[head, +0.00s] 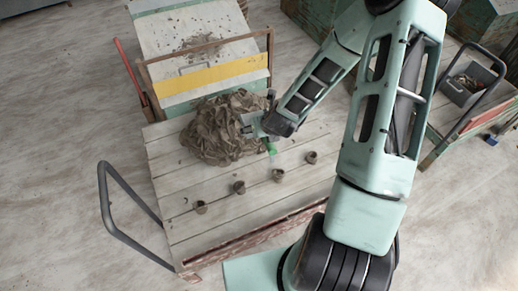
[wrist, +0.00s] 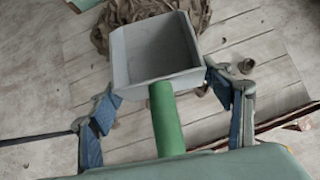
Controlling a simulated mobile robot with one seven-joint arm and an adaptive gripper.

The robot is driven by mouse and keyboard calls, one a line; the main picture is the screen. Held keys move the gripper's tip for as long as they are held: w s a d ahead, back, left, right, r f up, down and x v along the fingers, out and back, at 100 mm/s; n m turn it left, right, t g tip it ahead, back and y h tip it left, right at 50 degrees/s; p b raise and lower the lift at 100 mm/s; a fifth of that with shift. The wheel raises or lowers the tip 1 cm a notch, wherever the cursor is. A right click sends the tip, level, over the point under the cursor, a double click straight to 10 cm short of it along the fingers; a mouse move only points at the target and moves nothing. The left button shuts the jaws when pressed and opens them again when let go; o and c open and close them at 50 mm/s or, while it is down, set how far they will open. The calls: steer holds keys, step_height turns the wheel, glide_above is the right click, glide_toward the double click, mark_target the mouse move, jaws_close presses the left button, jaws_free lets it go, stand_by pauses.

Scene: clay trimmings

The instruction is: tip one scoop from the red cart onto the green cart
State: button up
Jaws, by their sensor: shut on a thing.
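My gripper (head: 268,127) is shut on the scoop, over the near cart's plank top. The scoop has a grey pan (wrist: 155,50) and a green handle (wrist: 166,120), seen between my fingers in the wrist view. The pan looks empty. A heap of grey-brown clay trimmings (head: 215,130) lies on the near cart (head: 180,195), which has worn red paint along its front edge. The pan is beside the heap's right side; I cannot tell if they touch. Another cart (head: 432,152) at the right has green and red parts and carries a grey bin (head: 460,92) with some dark trimmings inside.
Several small clay cups (head: 239,187) stand in a row on the near cart. A grey handle rail (head: 108,215) sticks out left. My arm crosses between the carts.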

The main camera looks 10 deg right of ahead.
steer(key=w+d+f+n+g+b, duration=0.1)
steer(key=w+f+g+b, duration=0.2)
steer(key=f+b, duration=1.1)
steer(key=shift+w+f+b, duration=0.3)
steer(key=shift+w+f, duration=0.45)
steer(key=shift+w, duration=0.3)
steer(key=shift+w+f, duration=0.1)
steer(key=w+a+f+b, duration=0.2)
steer(key=w+f+b, duration=0.1)
steer(key=w+f, duration=0.4)
steer(key=shift+w+f, duration=0.35)
steer(key=shift+w, duration=0.95)
steer(key=shift+r, duration=0.1)
